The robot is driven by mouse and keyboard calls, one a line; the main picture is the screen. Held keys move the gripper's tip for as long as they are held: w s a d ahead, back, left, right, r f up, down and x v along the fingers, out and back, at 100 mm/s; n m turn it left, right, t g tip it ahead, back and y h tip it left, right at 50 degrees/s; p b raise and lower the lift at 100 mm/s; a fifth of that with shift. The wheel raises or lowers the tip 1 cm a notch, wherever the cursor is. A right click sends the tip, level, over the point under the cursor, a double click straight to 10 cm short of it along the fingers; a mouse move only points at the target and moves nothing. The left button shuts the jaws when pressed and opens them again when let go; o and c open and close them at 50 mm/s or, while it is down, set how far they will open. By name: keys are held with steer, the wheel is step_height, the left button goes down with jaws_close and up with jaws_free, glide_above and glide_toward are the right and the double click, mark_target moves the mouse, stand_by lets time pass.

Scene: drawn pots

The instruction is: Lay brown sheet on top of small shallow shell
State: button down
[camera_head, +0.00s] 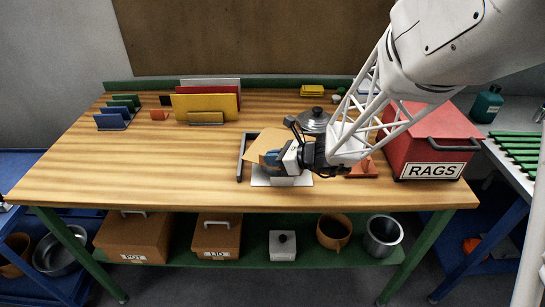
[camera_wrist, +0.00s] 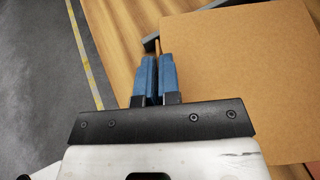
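The brown sheet (camera_head: 266,142) is a thin flat square, tilted above the middle front of the table. It fills the right of the wrist view (camera_wrist: 245,75). My gripper (camera_head: 271,158) has its blue fingers nearly together on the sheet's edge; in the wrist view the fingers (camera_wrist: 157,75) show a thin brown sliver between their tips. Below the sheet and gripper is a low pale piece (camera_head: 260,180) with a dark bar (camera_head: 241,160) along its left side. The sheet and gripper hide most of it, so I cannot tell whether it is the small shallow shell.
A red RAGS box (camera_head: 425,140) stands at right, with an orange-red piece (camera_head: 364,169) beside it. A lidded metal pot (camera_head: 314,121) stands behind my gripper. Upright coloured boards (camera_head: 205,105) stand at the back left. The table's left front (camera_head: 130,165) is clear.

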steer(key=shift+f, duration=0.35)
steer(key=c, duration=1.3)
jaws_free()
steer(key=shift+c, duration=0.2)
steer(key=shift+d+r, duration=0.15)
steer(key=shift+r, duration=0.5)
steer(key=v, duration=1.1)
steer(key=shift+s+d, duration=0.2)
steer(key=shift+d, duration=0.05)
steer(key=shift+r, duration=0.1)
